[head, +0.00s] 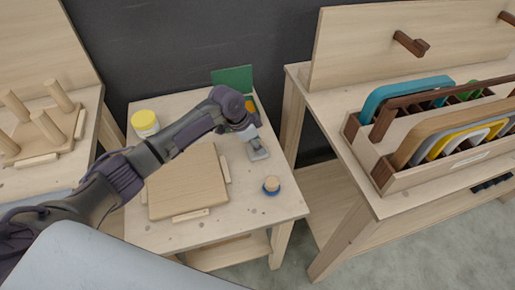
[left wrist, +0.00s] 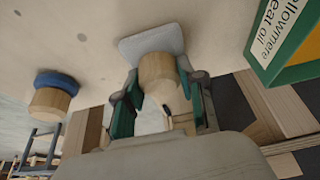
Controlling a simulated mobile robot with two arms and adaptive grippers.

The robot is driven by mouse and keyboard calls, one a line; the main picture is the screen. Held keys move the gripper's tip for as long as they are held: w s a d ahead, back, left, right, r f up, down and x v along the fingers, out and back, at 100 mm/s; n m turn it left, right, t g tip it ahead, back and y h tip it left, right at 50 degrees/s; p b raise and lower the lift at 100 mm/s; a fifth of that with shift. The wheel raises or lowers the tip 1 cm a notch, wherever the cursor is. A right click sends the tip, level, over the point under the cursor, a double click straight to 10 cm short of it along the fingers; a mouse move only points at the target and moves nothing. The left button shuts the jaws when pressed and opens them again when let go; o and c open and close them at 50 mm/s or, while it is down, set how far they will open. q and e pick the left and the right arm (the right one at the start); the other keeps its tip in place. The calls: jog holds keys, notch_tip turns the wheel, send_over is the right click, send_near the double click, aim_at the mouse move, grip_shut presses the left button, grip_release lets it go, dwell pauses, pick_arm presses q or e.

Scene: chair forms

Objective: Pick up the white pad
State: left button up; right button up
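The white pad (left wrist: 152,42), a pale grey-white slab with a round wooden handle (left wrist: 160,75), is on the small table, and in the head view it shows as a small pale block (head: 258,154). My left gripper (head: 252,137) is above it. The pad looks flat on the tabletop. My right gripper is in neither view.
A blue pad with a wooden knob (head: 272,185) stands near the table's (head: 285,205) front right. A wooden board (head: 187,183), a yellow-lidded jar (head: 145,123) and a green-and-yellow box (left wrist: 290,45) are nearby. A rack of coloured forms (head: 420,165) is on the right bench.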

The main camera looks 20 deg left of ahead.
pick_arm(q)
jog(key=c, duration=0.3)
jog(key=shift+r, duration=0.1)
jog(key=shift+c, duration=0.2)
jog(key=shift+r, duration=0.3)
jog(key=r, duration=0.2)
jog(key=d+r, duration=0.1)
jog(key=r, duration=0.1)
jog(key=shift+d+b, duration=0.1)
jog(key=shift+b, duration=0.2)
jog(key=s+d+r, duration=0.1)
jog(key=d+r, duration=0.5)
jog(key=d, duration=0.4)
jog(key=shift+d+b, duration=0.2)
jog(key=shift+b, duration=0.25)
jog(key=shift+s+r, duration=0.1)
